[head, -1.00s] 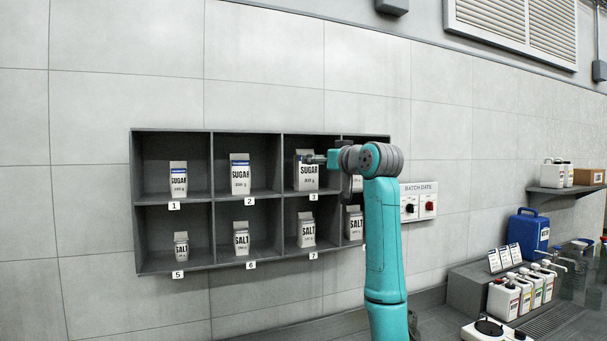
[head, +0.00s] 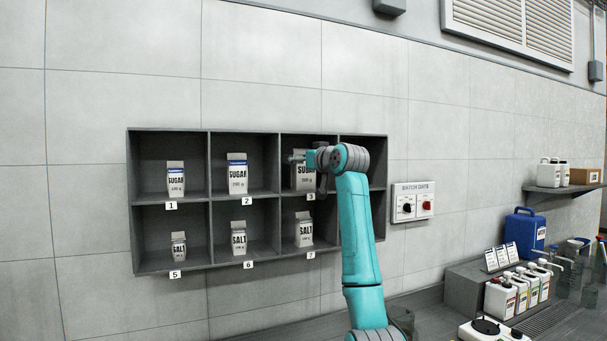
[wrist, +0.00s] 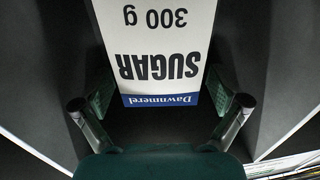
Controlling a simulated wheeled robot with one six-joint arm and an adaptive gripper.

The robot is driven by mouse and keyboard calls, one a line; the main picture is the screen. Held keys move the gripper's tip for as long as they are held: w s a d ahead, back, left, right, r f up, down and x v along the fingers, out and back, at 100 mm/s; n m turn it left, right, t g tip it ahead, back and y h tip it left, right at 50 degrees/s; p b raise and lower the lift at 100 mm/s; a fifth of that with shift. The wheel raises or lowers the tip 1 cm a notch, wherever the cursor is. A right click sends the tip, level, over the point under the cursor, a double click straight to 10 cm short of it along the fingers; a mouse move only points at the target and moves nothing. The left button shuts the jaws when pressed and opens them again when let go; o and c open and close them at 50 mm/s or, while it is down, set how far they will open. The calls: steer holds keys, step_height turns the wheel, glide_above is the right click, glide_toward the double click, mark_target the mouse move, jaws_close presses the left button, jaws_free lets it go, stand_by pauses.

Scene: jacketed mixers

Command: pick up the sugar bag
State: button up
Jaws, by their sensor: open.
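A white sugar bag (head: 303,178) with a blue band stands upright in the upper compartment numbered 3, partly hidden by my arm. In the wrist view the bag (wrist: 160,50) appears upside down, reading "SUGAR" and "300 g". My gripper (wrist: 160,98) is open, with one finger on each side of the bag's blue-banded end. A dark gap shows between the bag and the gripper's palm, and the fingers are not closed on it. In the head view my gripper (head: 298,158) is at the front of compartment 3, near the bag's upper part.
Sugar bags stand in compartments 1 (head: 175,178) and 2 (head: 237,175). Salt bags (head: 179,246) (head: 238,239) (head: 304,230) stand in the lower row. Dividers of the grey shelf (head: 209,200) flank each compartment.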

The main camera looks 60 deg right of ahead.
steer(key=c, duration=1.5)
steer(key=shift+r, duration=0.1)
steer(key=shift+r, duration=1.6)
steer(key=shift+s+a+r, duration=0.1)
steer(key=shift+s, duration=0.2)
steer(key=v, duration=1.7)
steer(key=shift+s+a, duration=0.15)
steer(key=shift+a, duration=0.1)
steer(key=shift+s, duration=0.1)
